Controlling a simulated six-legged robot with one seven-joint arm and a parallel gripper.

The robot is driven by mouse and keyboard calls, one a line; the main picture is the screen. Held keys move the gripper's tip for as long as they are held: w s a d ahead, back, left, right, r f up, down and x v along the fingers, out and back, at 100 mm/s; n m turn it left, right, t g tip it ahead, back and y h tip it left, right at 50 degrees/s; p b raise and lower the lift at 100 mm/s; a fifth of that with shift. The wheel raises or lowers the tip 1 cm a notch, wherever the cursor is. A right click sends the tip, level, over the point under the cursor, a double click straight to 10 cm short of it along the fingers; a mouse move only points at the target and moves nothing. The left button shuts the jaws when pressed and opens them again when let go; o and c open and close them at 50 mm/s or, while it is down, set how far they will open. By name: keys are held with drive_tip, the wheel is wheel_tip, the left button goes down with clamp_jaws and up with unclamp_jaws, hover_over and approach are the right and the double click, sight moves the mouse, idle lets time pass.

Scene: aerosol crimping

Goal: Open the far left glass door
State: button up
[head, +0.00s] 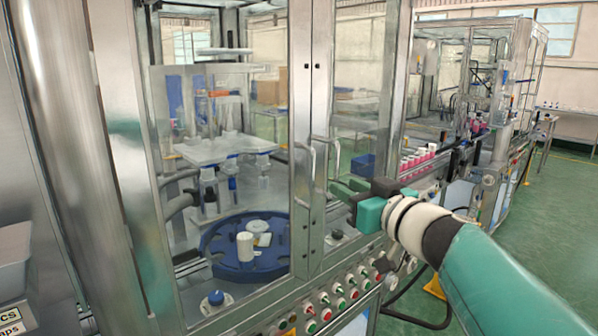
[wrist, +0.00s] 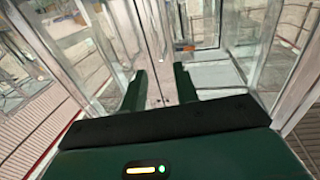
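The left glass door (head: 301,90) of the near machine has a steel frame and a vertical bar handle (head: 306,174). It looks shut against the right glass door (head: 324,90), which has its own handle (head: 335,158). My gripper (head: 343,188) is in front of the right door, just right of and below the handles, and appears apart from both. In the wrist view my gripper (wrist: 160,88) has its two dark green fingers spread with nothing between them. The steel door frames (wrist: 155,50) show beyond the fingers. No handle can be made out there.
Behind the glass is a blue rotary table (head: 215,262) with a white cylinder (head: 245,246) on it. A control panel with several coloured buttons (head: 325,299) lies below the doors. A conveyor with pink-and-white cans (head: 418,157) runs at right. Green floor (head: 560,220) is open at far right.

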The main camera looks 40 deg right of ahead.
sight(314, 169)
drive_tip(key=w+d, duration=0.1)
drive_tip(key=w, duration=0.3)
drive_tip(key=w+d, duration=0.1)
drive_tip(key=w, duration=0.4)
drive_tip(key=w+d, duration=0.1)
drive_tip(key=w, duration=0.3)
drive_tip(key=shift+w+f, duration=0.15)
drive_tip(key=shift+w, duration=0.2)
clamp_jaws()
